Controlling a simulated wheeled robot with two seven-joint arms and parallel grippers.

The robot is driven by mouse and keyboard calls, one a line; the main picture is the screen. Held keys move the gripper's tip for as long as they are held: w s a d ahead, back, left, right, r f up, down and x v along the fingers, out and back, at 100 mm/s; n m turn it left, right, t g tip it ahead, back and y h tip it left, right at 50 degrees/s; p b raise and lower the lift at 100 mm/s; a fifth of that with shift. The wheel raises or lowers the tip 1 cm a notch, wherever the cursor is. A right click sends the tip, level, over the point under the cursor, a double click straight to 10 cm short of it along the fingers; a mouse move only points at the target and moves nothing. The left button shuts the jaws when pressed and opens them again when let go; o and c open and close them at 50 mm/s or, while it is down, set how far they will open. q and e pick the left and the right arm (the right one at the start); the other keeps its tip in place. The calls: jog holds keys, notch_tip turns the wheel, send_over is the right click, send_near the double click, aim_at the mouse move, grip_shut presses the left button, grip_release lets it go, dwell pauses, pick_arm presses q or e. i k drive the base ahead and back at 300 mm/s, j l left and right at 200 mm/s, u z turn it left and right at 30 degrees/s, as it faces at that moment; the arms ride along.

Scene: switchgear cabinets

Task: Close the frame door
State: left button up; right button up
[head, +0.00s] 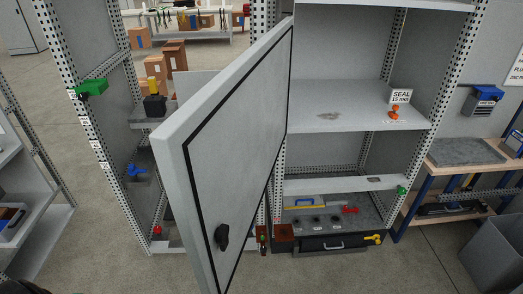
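The frame door (225,150) is a tall light-grey panel with a thin black line around its face. It stands open, swung out towards me from the left post of the shelved cabinet frame (279,180). Its far edge is by that post and its near edge is at the lower left. A black handle (222,237) sits low on the face near the free edge. The door's bottom runs out of the picture. The cabinet opening to its right is uncovered. Neither of my grippers shows in the head view.
In the cabinet are a SEAL sign (399,97), an orange stamp-like item (394,113) and a black drawer (335,244). Another open rack (95,150) stands left, partly behind the door. A workbench (465,152) and grey bin (497,252) are at right. Floor shows at lower left.

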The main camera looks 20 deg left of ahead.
aim_at(217, 155)
jog(key=j+z, duration=0.15)
jog(key=j, duration=1.35)
jog(key=k, duration=0.05)
